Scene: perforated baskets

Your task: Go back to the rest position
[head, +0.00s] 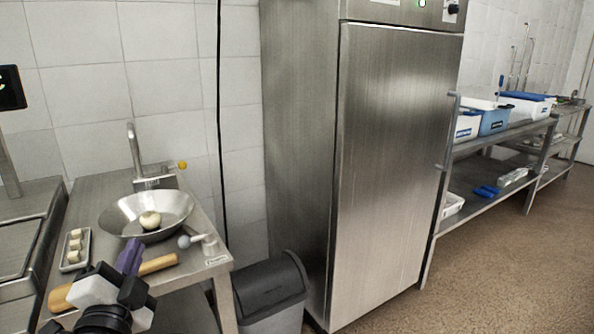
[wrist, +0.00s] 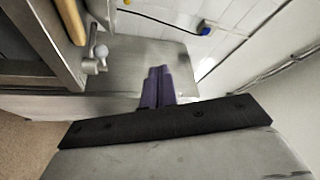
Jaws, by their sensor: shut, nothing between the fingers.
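My gripper (head: 130,256) shows at the lower left of the head view, with purple fingers, in front of the steel table. In the wrist view its two purple fingers (wrist: 157,87) lie side by side, shut with nothing between them. It is near a wooden handle (head: 158,264) on the table in the head view; I cannot tell the exact gap. Part of the table top is hidden behind my arm.
The steel table (head: 90,197) carries a metal bowl (head: 117,219) with a pale round item (head: 149,220) and a small tray (head: 64,262) of pale pieces. A grey bin (head: 270,291) and a tall steel cabinet (head: 395,160) stand right of it. The floor (head: 480,270) at right is clear.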

